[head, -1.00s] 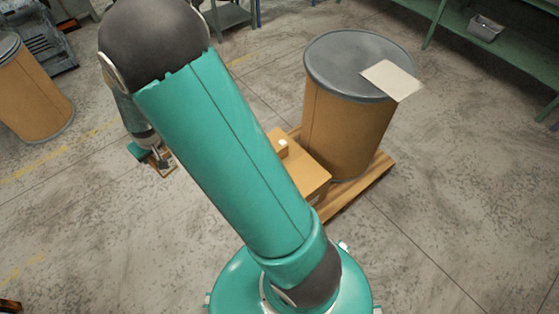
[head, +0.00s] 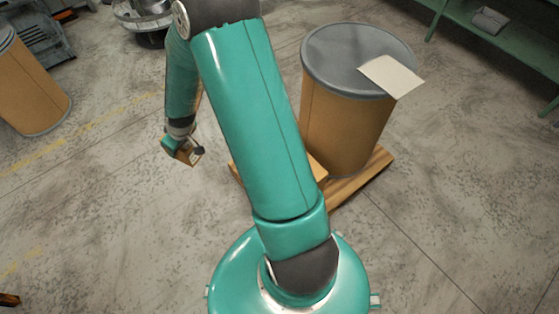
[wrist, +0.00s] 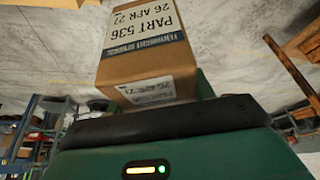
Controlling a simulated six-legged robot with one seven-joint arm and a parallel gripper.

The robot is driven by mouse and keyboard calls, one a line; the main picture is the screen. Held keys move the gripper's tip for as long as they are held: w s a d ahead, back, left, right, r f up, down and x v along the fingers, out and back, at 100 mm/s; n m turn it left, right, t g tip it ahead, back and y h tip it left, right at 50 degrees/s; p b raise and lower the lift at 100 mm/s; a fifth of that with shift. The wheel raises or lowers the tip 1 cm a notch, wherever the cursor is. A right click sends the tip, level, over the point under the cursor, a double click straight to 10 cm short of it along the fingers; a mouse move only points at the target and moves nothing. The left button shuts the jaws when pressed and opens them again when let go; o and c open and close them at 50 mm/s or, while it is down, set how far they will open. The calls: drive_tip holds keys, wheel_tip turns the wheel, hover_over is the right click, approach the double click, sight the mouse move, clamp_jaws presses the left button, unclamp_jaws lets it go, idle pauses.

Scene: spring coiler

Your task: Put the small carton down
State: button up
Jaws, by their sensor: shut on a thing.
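The small carton (wrist: 145,45) is a brown box with a white printed label reading "PART 536" and "26 APR 27" in the wrist view. In the head view the carton (head: 189,157) shows small at the end of my arm, left of the pallet. My gripper (head: 184,151) is shut on it; the dark gripper edge crosses below the carton in the wrist view, and the fingertips are mostly hidden. The carton appears to be held above the floor, though its height is hard to tell.
A brown drum (head: 345,125) with a grey lid and a flat tan sheet (head: 391,75) on top stands on a wooden pallet (head: 362,178). A larger box (head: 318,168) beside it is mostly behind my arm. Another drum (head: 33,90) stands left. Floor between is clear.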

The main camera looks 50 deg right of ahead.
drive_tip(key=s+d+f+n+g+y, duration=0.2)
drive_tip(key=s+d+f+n, duration=0.4)
drive_tip(key=s+d+f, duration=0.6)
drive_tip(key=s+d+f+n+g+y, duration=0.1)
drive_tip(key=s+d+f+n, duration=0.8)
drive_tip(key=s, duration=0.5)
drive_tip(key=w+d+f, duration=0.1)
drive_tip(key=d+f, duration=0.2)
drive_tip(key=w+d+f+m, duration=0.1)
drive_tip(key=w+d+f, duration=0.1)
drive_tip(key=d+f, duration=0.1)
drive_tip(key=w+d+f+m, duration=0.1)
drive_tip(key=w+d+f, duration=0.1)
drive_tip(key=d+f, duration=0.2)
drive_tip(key=shift+w+d, duration=0.25)
drive_tip(key=shift+d, duration=0.3)
drive_tip(key=shift+w+d+f, duration=0.1)
drive_tip(key=shift+d+f, duration=0.2)
drive_tip(key=shift+f, duration=0.15)
drive_tip(key=shift+d+f, duration=0.1)
drive_tip(key=shift+f, duration=1.45)
drive_tip(key=shift+f, duration=0.15)
